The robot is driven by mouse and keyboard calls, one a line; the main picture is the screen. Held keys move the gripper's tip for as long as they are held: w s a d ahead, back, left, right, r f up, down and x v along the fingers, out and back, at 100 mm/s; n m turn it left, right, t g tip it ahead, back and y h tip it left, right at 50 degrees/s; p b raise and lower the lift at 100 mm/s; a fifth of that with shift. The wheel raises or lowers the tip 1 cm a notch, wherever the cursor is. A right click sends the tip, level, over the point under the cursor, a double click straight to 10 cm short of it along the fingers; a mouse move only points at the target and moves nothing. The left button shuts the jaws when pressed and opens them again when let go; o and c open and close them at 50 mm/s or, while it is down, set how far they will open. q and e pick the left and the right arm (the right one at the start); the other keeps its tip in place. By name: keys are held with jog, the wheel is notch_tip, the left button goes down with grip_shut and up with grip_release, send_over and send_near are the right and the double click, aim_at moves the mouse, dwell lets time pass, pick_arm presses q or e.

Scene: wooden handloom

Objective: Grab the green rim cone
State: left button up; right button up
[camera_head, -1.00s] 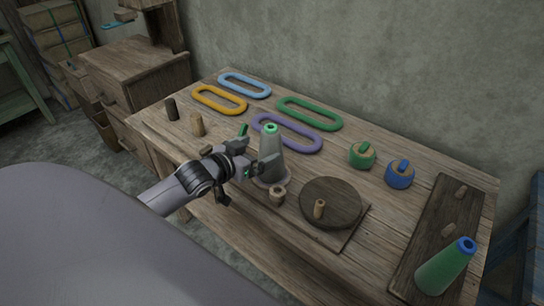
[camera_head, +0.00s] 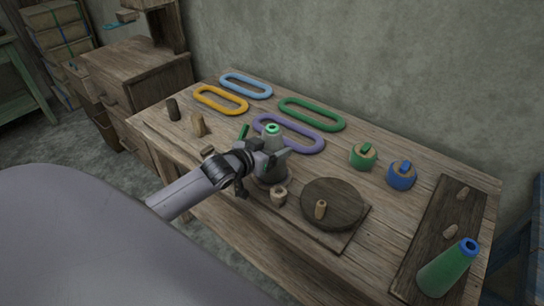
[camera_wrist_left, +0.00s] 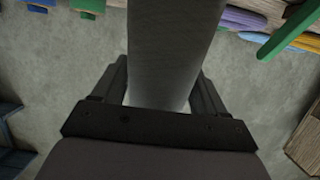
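The green rim cone (camera_head: 270,141) is grey with a bright green ring at its top. It stands upright on the wooden table, its lower front partly hidden by my left gripper. My left gripper (camera_head: 267,158) has its open fingers on either side of the cone. In the left wrist view the grey cone body (camera_wrist_left: 168,50) fills the space between the two dark fingers, with small gaps near the finger bases. I cannot tell whether the fingertips touch it. My right gripper is not in view.
A round wooden disc (camera_head: 335,201) and a small wooden cup (camera_head: 279,196) are close by. Purple (camera_head: 300,137), green, yellow and blue oval rings lie behind. Green and blue knobs stand right.

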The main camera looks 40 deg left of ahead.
pick_arm(q)
jog(key=c, duration=0.3)
jog(key=shift+r, duration=0.1)
